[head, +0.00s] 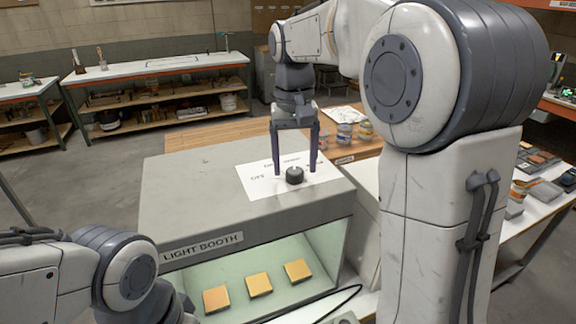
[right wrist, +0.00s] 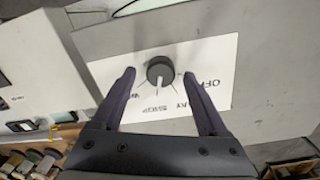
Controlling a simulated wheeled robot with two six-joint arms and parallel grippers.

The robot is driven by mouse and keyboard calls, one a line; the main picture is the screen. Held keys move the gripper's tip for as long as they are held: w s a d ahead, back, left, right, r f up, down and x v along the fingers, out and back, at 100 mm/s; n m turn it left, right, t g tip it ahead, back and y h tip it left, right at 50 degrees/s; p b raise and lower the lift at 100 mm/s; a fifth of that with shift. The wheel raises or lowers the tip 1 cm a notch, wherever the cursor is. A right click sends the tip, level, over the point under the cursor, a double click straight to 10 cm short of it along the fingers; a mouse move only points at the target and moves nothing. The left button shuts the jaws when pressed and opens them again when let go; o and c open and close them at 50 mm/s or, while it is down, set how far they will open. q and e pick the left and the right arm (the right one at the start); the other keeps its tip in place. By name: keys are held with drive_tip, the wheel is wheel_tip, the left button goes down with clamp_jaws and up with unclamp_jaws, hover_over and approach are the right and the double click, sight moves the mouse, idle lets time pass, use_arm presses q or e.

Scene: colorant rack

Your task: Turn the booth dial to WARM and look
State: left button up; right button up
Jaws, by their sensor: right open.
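The black round dial (head: 295,175) sits on a white label plate (head: 258,181) on top of the grey light booth (head: 200,190). My right gripper (head: 295,171) points down with its open fingers on either side of the dial. In the right wrist view the dial (right wrist: 160,69) lies between the fingertips, with a gap on both sides. A pale pointer mark on it faces the middle labels; OFF reads at the right, and a label starting with W is partly hidden by a finger. My left arm shows at the lower left; its gripper is out of view.
Three orange-yellow blocks (head: 258,284) stand in the lit, pale green booth interior. Small jars (head: 345,133) stand on the wooden bench behind. A dark cable (head: 335,303) lies before the booth. My right arm covers much of the right side.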

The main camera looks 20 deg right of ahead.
drive_tip(key=shift+f, duration=0.6)
clamp_jaws()
drive_tip(key=shift+a, duration=0.3)
drive_tip(key=shift+d, duration=0.1)
drive_tip(key=m+p, duration=0.1)
drive_tip(key=m, duration=0.1)
drive_tip(key=shift+d+r+m, duration=0.1)
drive_tip(key=shift+r+m, duration=0.05)
drive_tip(key=shift+m, duration=0.15)
drive_tip(key=m+p, duration=0.1)
drive_tip(key=m, duration=0.4)
drive_tip(key=shift+w+d+p, duration=0.15)
drive_tip(key=shift+p, duration=0.25)
drive_tip(key=shift+m, duration=0.3)
